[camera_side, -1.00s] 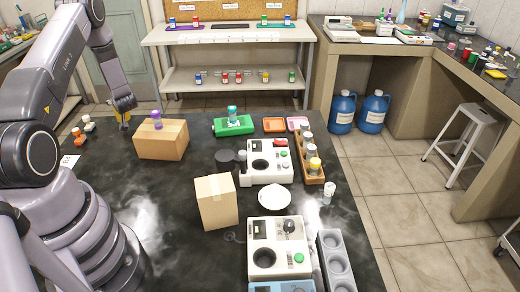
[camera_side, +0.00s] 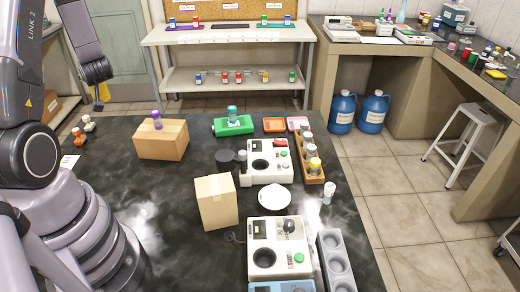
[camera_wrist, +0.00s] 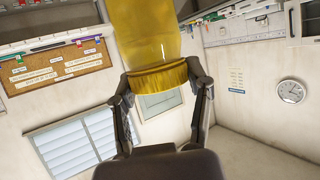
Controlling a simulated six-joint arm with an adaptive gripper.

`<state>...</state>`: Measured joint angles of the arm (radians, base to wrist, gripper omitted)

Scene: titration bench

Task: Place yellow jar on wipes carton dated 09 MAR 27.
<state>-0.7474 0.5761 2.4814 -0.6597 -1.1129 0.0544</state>
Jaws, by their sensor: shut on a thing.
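The yellow jar (camera_wrist: 152,35) is held between the fingers of my gripper (camera_wrist: 160,76) in the wrist view, its ribbed yellow cap nearest the palm. In the side view my gripper (camera_side: 98,82) is raised above the far left of the bench, with the yellow jar (camera_side: 103,93) partly hidden by it. A brown carton (camera_side: 163,144) stands at the back left with a purple-capped jar (camera_side: 156,120) on top. Another brown carton (camera_side: 217,205) stands upright nearer the middle, its top empty. No date is readable on either carton.
A green box (camera_side: 221,129) bears a teal-capped jar (camera_side: 232,114). White stirrer-like devices (camera_side: 270,165), a wooden rack (camera_side: 310,160) and a grey rack (camera_side: 334,262) crowd the right. Orange-capped and white-capped small items (camera_side: 79,136) stand at the left edge. The front left-centre is clear.

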